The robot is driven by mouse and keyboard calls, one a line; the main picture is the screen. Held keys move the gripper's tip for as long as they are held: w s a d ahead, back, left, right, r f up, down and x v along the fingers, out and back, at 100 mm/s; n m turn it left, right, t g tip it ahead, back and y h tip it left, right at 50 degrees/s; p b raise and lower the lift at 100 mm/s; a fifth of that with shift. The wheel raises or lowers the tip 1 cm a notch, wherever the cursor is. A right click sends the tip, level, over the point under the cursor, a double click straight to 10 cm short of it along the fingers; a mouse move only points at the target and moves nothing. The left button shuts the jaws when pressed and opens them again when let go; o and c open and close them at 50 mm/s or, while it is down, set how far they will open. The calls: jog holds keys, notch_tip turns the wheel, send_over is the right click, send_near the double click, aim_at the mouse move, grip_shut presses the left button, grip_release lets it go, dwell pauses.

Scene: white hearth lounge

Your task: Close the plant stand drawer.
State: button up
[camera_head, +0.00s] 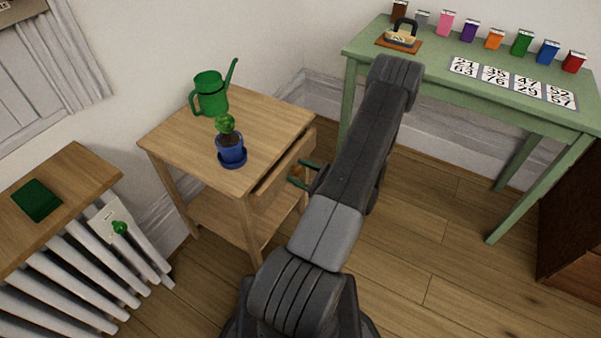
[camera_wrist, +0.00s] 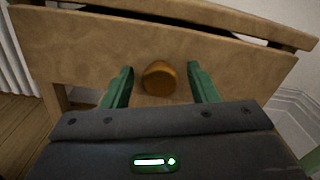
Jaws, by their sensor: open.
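The wooden plant stand (camera_head: 185,135) stands left of centre in the head view. Its drawer (camera_head: 285,168) is on the right side and sticks out a little; a dark gap shows above the drawer front. In the wrist view the drawer front (camera_wrist: 80,45) fills the upper part, with a round wooden knob (camera_wrist: 159,78) in the middle. My gripper (camera_wrist: 160,85) is open, its green fingers on either side of the knob and apart from it. In the head view my gripper (camera_head: 304,175) is at the drawer front, partly hidden by my arm.
A green watering can (camera_head: 210,95) and a potted plant in a blue pot (camera_head: 231,150) stand on the plant stand's top. A green table (camera_head: 430,75) with small coloured boxes is behind right. A white radiator (camera_head: 60,270) is at left.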

aim_at(291, 169)
jog(key=shift+c, duration=0.3)
grip_shut()
jog(key=shift+b+x, duration=0.6)
jog(key=shift+x, duration=1.6)
jog(key=shift+o, duration=0.3)
grip_release()
jog(key=v, duration=1.4)
jog(key=shift+p, duration=0.45)
